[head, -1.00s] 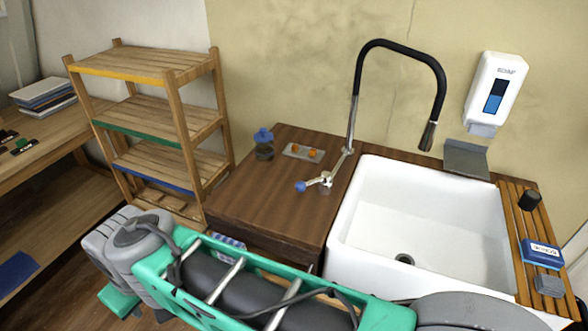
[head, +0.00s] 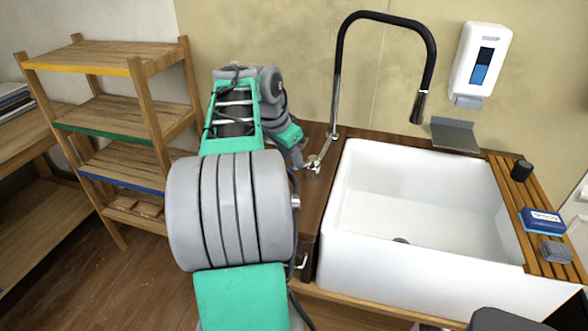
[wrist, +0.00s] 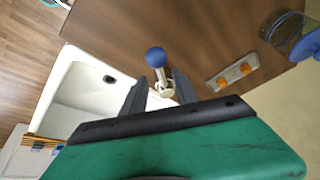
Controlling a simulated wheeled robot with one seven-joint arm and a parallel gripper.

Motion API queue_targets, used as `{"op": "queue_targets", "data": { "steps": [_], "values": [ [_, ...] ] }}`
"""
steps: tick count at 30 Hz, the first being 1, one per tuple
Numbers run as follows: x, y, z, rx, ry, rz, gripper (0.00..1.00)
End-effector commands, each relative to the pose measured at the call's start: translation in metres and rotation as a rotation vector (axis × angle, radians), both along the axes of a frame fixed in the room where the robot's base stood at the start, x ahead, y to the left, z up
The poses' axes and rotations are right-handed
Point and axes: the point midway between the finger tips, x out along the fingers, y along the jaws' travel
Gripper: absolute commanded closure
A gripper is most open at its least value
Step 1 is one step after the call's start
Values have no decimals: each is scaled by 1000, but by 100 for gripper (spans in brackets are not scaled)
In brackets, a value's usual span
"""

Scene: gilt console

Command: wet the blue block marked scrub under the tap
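The blue block with a white label (head: 543,221) lies on the slatted wooden rack right of the sink; its lettering is too small to read surely. The black gooseneck tap (head: 345,70) arches over the white sink (head: 330,260), with its spout pointing down and no water visible. The tap's lever shows in the wrist view, ending in a blue knob (wrist: 155,57). My gripper (wrist: 159,78) is open, its two dark fingers either side of the lever, with the knob just beyond the tips. I cannot tell whether they touch. My arm hides the knob in the head view.
A black cylinder (head: 522,170) and a grey block (head: 555,252) share the rack with the blue block. A soap dispenser (head: 480,62) hangs on the wall above a grey tray. A lidded jar (wrist: 295,35) and a tray with orange pieces (wrist: 232,74) stand on the counter. The basin is empty.

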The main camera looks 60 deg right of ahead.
Motion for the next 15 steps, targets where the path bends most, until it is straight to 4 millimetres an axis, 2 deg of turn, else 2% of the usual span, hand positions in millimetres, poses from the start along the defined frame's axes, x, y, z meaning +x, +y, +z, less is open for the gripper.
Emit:
{"op": "queue_targets", "data": {
  "steps": [1,6,15],
  "values": [
    [-2,-3,-11,3,2,-2,65],
    [-3,-13,-33,1,1,2,65],
    [-2,-15,-38,1,-1,5,65]
  ]
}}
